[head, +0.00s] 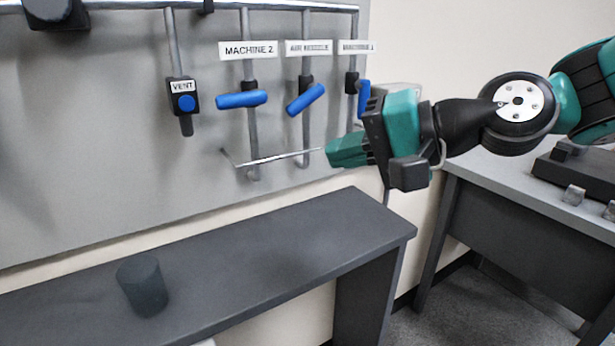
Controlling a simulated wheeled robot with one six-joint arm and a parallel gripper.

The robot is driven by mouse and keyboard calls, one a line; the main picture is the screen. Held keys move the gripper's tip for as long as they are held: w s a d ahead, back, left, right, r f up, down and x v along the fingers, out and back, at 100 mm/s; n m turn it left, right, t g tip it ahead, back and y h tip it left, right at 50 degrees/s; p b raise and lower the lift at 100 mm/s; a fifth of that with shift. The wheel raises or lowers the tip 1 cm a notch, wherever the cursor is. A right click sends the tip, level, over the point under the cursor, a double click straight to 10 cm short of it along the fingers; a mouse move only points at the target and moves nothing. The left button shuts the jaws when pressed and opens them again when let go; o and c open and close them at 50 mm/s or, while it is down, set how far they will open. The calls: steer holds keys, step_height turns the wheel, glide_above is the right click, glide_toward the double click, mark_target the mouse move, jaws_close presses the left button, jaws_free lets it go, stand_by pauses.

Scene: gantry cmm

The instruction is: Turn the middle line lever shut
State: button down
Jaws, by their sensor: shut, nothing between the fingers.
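The middle line lever (305,99) is a blue handle under the label that appears to read "AIR NOZZLE" (308,47). It sits slanted on its vertical pipe, its right end higher than its left, neither along the pipe nor square across it. My gripper (330,153) is teal and black, below and right of this lever. Its fingers point left, are shut and empty, and stand apart from the lever in the picture. How far they are from the panel is hard to tell.
The "MACHINE 2" lever (241,99) lies nearly level across its pipe. The right-hand lever (364,97) stands upright, close to my arm. A "VENT" valve (183,103) is at left. A thin rod (275,158) juts below the levers. A dark cylinder (143,285) stands on the grey bench (260,260).

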steer(key=w+f+m+t+y+b, duration=0.4)
steer(key=w+f+m+b, duration=0.35)
steer(key=b, duration=0.25)
steer(key=m+t+y+p, duration=0.2)
steer(key=m+t, duration=0.4)
steer(key=m, duration=0.3)
glide_toward(305, 99)
steer(key=w+a, duration=0.4)
steer(key=a, duration=0.2)
steer(key=shift+w+a+r, duration=0.1)
steer(key=shift+w+r, duration=0.05)
steer(key=shift+w, duration=0.1)
